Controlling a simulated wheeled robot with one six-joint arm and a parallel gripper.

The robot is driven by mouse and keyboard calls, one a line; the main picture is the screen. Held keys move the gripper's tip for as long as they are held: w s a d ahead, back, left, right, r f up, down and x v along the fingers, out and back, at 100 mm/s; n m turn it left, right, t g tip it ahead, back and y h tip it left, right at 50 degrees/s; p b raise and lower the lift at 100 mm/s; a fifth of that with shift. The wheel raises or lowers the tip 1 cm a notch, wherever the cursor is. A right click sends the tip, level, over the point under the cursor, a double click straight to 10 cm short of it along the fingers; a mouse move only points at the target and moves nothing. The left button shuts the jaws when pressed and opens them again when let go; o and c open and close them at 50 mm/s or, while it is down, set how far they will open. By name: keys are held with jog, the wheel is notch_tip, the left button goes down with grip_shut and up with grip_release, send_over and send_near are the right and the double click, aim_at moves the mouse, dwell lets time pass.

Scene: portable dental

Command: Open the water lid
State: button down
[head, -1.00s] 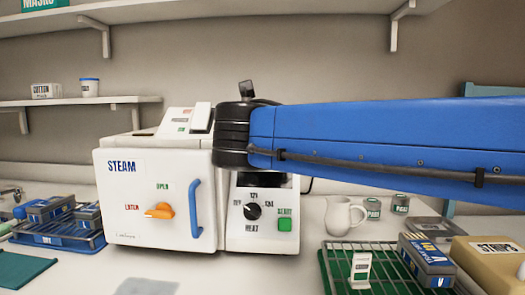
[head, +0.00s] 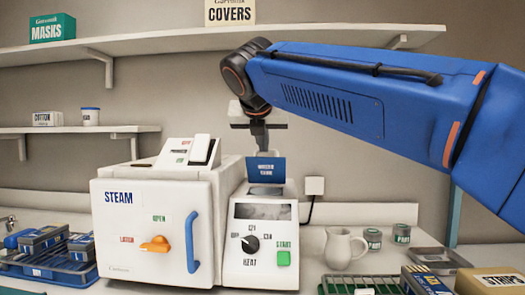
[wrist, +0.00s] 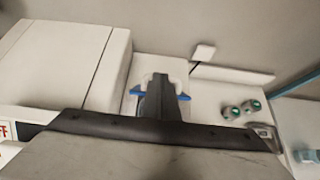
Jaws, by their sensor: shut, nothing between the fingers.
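The blue water lid (head: 265,168) with white lettering stands raised at the top of the white steam machine's right-hand section. Its lettered face is toward the head camera, and a grey opening (head: 266,190) shows below it. My gripper (head: 260,148) is shut and empty, pointing down directly above the lid's upper edge. I cannot tell whether it touches the lid. In the wrist view my dark fingers (wrist: 158,82) cover the middle of the lid, and blue lid edges (wrist: 184,97) show on both sides.
The steam machine (head: 150,235) has an orange knob (head: 155,244), a blue door handle (head: 191,240) and a green start button (head: 284,258). A white jug (head: 342,248) stands to its right. Racks with boxes flank it. Shelves (head: 180,43) hang on the wall behind.

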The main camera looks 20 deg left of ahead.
jog(key=w+a+r, duration=0.1)
jog(key=w+a, duration=0.1)
jog(key=w, duration=0.6)
jog(key=shift+r, duration=0.3)
jog(key=shift+s, duration=0.1)
dwell(0.5)
